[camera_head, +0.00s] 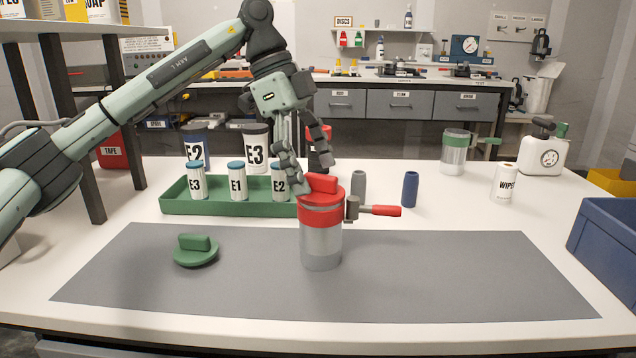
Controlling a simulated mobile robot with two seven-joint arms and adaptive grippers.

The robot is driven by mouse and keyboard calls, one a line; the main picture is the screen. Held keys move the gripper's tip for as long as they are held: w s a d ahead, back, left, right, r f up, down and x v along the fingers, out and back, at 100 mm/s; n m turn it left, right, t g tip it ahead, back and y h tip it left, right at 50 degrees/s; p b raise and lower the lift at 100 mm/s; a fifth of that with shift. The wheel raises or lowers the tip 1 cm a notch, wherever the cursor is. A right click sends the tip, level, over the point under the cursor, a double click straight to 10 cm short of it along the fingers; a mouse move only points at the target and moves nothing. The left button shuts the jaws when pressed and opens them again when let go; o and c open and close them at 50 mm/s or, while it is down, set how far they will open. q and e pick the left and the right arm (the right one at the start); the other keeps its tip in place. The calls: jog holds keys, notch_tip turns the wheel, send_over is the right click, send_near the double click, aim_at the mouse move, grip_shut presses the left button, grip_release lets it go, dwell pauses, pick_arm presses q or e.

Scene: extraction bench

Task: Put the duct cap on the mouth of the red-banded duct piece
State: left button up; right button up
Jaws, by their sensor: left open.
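The red-banded duct piece (321,243) stands upright on the grey mat, a clear cylinder with a red band and a red-handled lever (380,210) on its right. A red duct cap (321,186) with a raised grip bar sits on its mouth and looks level. My left gripper (309,172) is open just above the cap, its fingers pointing down, one at the left of the grip bar and one above it. Whether a finger touches the cap I cannot tell. A green cap (196,250) lies on the mat at the left. My right gripper is not in view.
A green tray (240,208) with labelled jars stands behind the mat (450,275). Behind the duct piece are a grey cylinder (358,187) and a blue one (410,189). A green-banded duct piece (454,155) stands farther back. A blue crate (605,235) is at right. The mat's right side is clear.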

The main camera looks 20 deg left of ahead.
pick_arm(q)
jog(key=v, duration=1)
jog(key=shift+p, duration=0.45)
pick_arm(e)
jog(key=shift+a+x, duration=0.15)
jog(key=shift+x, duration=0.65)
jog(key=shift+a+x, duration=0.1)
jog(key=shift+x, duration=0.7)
